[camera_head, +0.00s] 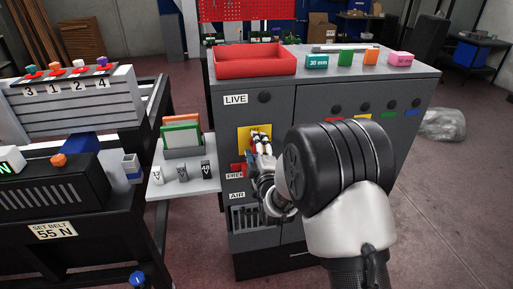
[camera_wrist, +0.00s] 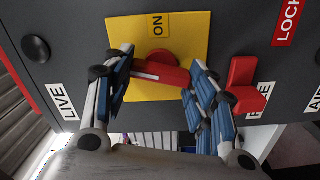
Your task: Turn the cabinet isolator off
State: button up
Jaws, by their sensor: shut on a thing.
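The cabinet isolator has a yellow plate (camera_head: 245,137) on the front of the grey cabinet (camera_head: 309,110), under the LIVE label (camera_head: 235,99). In the wrist view the yellow plate (camera_wrist: 190,32) carries an ON label (camera_wrist: 157,25) and a red rotary handle (camera_wrist: 158,72). The handle lies roughly across that picture, with the ON label above its hub. My gripper (camera_wrist: 158,90) is shut on the handle, one finger at each end. In the head view my gripper (camera_head: 262,143) reaches the plate and largely hides the handle.
A red block (camera_wrist: 243,85) sits beside the plate near the partly hidden FREE label. A red LOCK label (camera_wrist: 287,22) and a black knob (camera_wrist: 36,48) flank it. A red tray (camera_head: 255,72) stands on the cabinet. A side shelf (camera_head: 190,186) with card holders adjoins the cabinet's left.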

jog(key=shift+n, duration=1.6)
jog(key=o, duration=1)
jog(key=shift+o, duration=0.2)
jog(key=shift+s, duration=0.1)
jog(key=v, duration=1.2)
